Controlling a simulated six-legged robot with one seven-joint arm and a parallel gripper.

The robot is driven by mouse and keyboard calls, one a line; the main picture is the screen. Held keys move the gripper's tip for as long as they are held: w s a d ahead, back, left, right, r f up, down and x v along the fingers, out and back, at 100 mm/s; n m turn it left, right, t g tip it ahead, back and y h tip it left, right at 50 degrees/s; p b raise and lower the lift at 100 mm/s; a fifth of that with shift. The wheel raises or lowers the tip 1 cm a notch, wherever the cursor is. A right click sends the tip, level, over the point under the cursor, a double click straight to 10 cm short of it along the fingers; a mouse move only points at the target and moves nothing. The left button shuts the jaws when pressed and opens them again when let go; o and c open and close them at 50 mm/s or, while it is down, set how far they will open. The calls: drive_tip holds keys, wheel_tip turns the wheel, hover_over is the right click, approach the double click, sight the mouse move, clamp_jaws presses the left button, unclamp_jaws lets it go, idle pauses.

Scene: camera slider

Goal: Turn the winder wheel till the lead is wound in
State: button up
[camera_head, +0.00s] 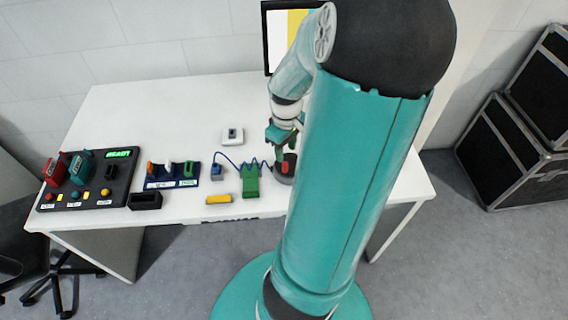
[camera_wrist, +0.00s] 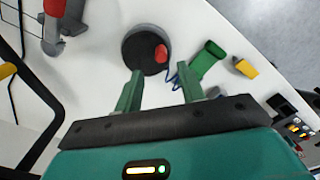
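The winder wheel (camera_head: 286,177) is a dark grey disc with a red knob (camera_head: 285,168), at the right part of the table. In the wrist view the wheel (camera_wrist: 139,51) lies just beyond my fingertips, with its red knob (camera_wrist: 161,53) on the right side. The blue lead (camera_head: 232,160) runs from a small blue block (camera_head: 216,173) in an arc to the green holder (camera_head: 251,183) beside the wheel. My gripper (camera_wrist: 158,80) is open with its green fingers apart and nothing visible between them. In the head view my gripper (camera_head: 279,140) is above the wheel, partly hidden by my arm.
A yellow block (camera_head: 219,199) lies near the front edge. A dark panel (camera_head: 115,190) with buttons and a green display, a blue rack (camera_head: 172,180), and a black open box (camera_head: 145,201) stand at left. A white box (camera_head: 233,136) sits behind. The back left table is clear.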

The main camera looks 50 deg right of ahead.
sight(285, 163)
wheel_tip(285, 163, down, 8)
drive_tip(key=shift+r, duration=0.2)
drive_tip(key=shift+c, duration=0.2)
clamp_jaws()
